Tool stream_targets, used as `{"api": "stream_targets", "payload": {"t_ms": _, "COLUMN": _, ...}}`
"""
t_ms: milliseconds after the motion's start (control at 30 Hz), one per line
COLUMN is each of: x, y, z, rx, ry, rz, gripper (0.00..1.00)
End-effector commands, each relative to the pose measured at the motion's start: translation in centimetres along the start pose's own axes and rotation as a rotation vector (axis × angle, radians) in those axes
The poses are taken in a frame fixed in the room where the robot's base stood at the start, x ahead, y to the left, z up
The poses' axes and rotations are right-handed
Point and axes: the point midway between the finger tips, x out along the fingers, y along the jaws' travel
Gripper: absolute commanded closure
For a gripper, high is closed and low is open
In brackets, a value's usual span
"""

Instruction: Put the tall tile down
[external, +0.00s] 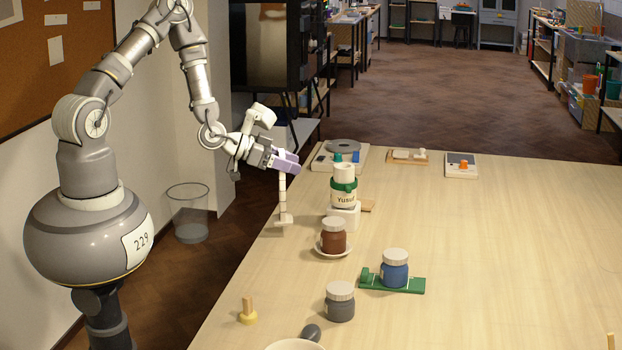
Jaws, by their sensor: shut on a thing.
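The tall tile (283,195) is a narrow, pale upright piece with a wider foot, near the table's left edge. My gripper (288,163), with purple fingers, is at the tile's top end and is shut on it. The tile hangs upright below the fingers. Its foot is close to the tabletop beside the white block, above a small pale block-like shape (283,231); I cannot tell whether they touch. The fingers hide the very top of the tile.
Right of the tile, a cream jar marked YUSUF (344,197) stands on a white block (343,216). Nearer are a brown jar (333,238) on a saucer, a blue jar (395,271) on a green stand, a grey jar (340,306) and a peg (248,312). The table's right side is clear.

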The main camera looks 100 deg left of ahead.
Motion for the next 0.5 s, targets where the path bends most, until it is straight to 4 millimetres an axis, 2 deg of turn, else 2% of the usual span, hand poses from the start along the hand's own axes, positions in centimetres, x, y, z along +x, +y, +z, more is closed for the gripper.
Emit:
{"api": "stream_targets", "payload": {"t_ms": 33, "x": 0.7, "y": -2.8, "z": 0.3, "rx": -0.021, "ry": 0.007, "rz": -0.077, "gripper": 1.0}}
{"api": "stream_targets", "payload": {"t_ms": 100, "x": 0.9, "y": -6.5, "z": 0.1, "rx": -0.064, "ry": 0.007, "rz": -0.179, "gripper": 1.0}}
{"api": "stream_targets", "payload": {"t_ms": 200, "x": 0.7, "y": -10.8, "z": -0.6, "rx": -0.116, "ry": 0.008, "rz": -0.298, "gripper": 1.0}}
{"api": "stream_targets", "payload": {"t_ms": 333, "x": 0.2, "y": -14.2, "z": -1.4, "rx": -0.158, "ry": 0.006, "rz": -0.392, "gripper": 1.0}}
{"api": "stream_targets", "payload": {"t_ms": 500, "x": -0.1, "y": -15.8, "z": -1.9, "rx": -0.179, "ry": 0.002, "rz": -0.433, "gripper": 1.0}}
